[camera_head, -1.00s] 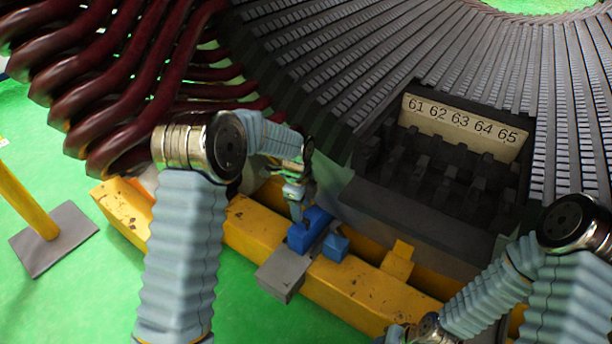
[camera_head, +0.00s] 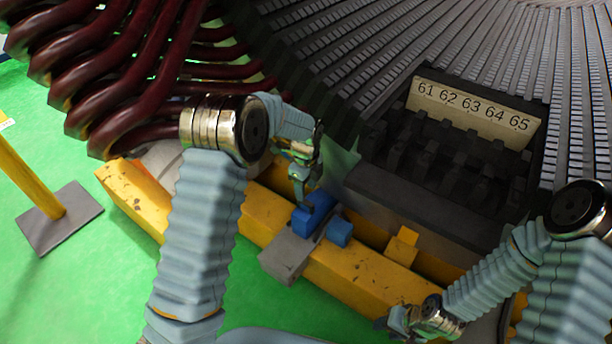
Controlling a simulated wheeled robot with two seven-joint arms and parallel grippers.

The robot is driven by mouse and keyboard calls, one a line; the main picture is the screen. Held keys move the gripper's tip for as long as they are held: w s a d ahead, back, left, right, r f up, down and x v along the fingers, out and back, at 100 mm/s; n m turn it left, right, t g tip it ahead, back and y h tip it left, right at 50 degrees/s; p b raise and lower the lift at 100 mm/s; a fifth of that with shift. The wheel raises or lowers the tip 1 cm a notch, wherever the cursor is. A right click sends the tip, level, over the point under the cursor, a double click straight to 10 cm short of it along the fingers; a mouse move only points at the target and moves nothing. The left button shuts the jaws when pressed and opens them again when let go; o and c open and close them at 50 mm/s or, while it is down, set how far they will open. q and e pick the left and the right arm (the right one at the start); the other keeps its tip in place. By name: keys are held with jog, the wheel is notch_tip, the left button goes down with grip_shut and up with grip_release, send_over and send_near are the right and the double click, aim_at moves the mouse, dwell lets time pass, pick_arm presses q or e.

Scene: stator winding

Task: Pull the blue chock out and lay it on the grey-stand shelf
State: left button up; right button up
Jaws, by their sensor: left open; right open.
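A notched blue block, seemingly the blue chock (camera_head: 308,222), rests on the top of the grey stand (camera_head: 286,258) by the yellow beam. A smaller blue block (camera_head: 340,233) sits just to its right; I cannot tell whether the two are joined. My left gripper (camera_head: 299,198) points down at the notched block's upper left side. It is open, with its fingertips close to the block; whether they touch it is unclear. My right gripper (camera_head: 393,323) is open and empty at the lower middle, low in front of the yellow beam, partly hidden by its own wrist.
The yellow beam (camera_head: 345,285) runs across below the stator, with a small yellow block (camera_head: 402,245) on it. A plate numbered 61 to 65 (camera_head: 475,105) stands above dark slots. Dark red coils (camera_head: 110,80) hang at upper left. A yellow post on a grey foot (camera_head: 60,217) stands left.

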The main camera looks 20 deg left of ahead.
aim_at(306, 201)
pick_arm(q)
notch_tip(306, 201, down, 8)
jog(key=shift+r, duration=0.1)
dwell(0.4)
grip_shut()
